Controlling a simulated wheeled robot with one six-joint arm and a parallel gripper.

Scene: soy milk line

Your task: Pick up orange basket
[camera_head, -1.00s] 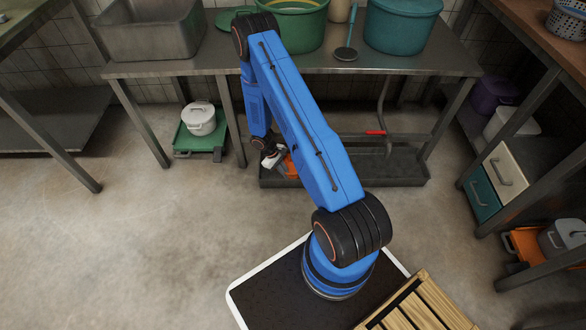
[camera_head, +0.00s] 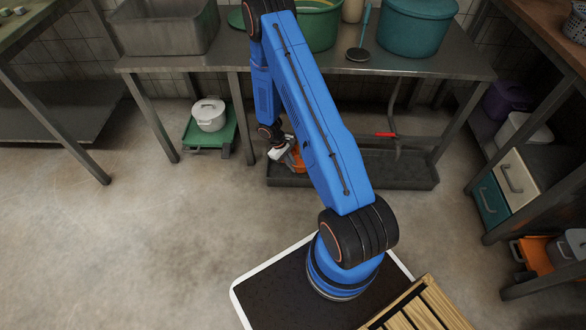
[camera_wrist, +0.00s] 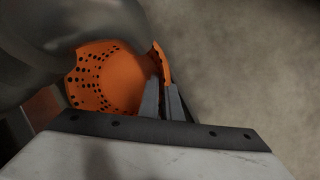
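The orange basket (camera_wrist: 112,80) has a wall dotted with small holes and fills the middle left of the wrist view. In the head view the basket (camera_head: 298,160) shows partly behind my arm, at the left end of the dark tray (camera_head: 350,184) under the table. My gripper (camera_wrist: 163,92) has its two fingers close together, one on each side of the basket's near rim, with the thin orange wall between them. In the head view my gripper (camera_head: 281,151) is small beside the basket. Whether the basket touches the tray is hidden.
A steel table (camera_head: 325,66) stands over the tray, with its leg (camera_head: 243,120) close left of my gripper. A dark grey rounded surface (camera_wrist: 55,30) lies close to the basket. A white pot (camera_head: 209,115) sits on a green scale to the left.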

